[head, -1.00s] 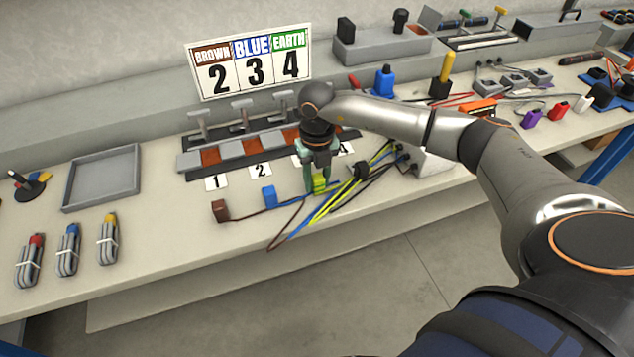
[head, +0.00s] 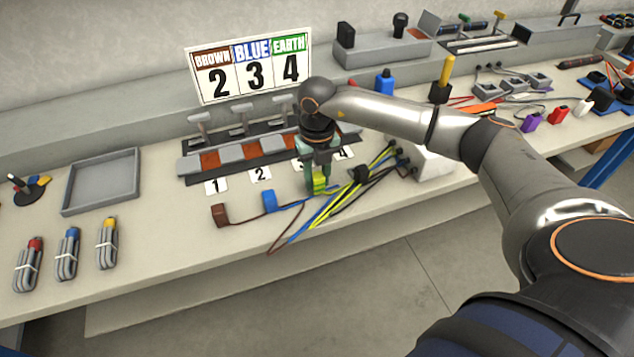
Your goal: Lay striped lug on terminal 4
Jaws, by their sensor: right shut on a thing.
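The striped green-yellow lug (head: 319,185) is at the end of a striped wire, in front of the terminal block. My right gripper (head: 318,176) points down and is shut on it. Whether the lug touches the bench cannot be told. The terminal block (head: 237,151) stands behind, with brown and grey sections and raised levers. Number cards 1 (head: 216,185) and 2 (head: 260,174) lie before it; card 4 (head: 343,153) shows partly beside my gripper. Terminal 4 itself is mostly hidden behind my right arm. My left gripper is not in view.
A brown lug (head: 220,214) and a blue lug (head: 270,201) lie left of my gripper, wires running to a bundle (head: 362,174). A sign (head: 250,68) reads brown 2, blue 3, earth 4. An empty grey tray (head: 101,181) stands left.

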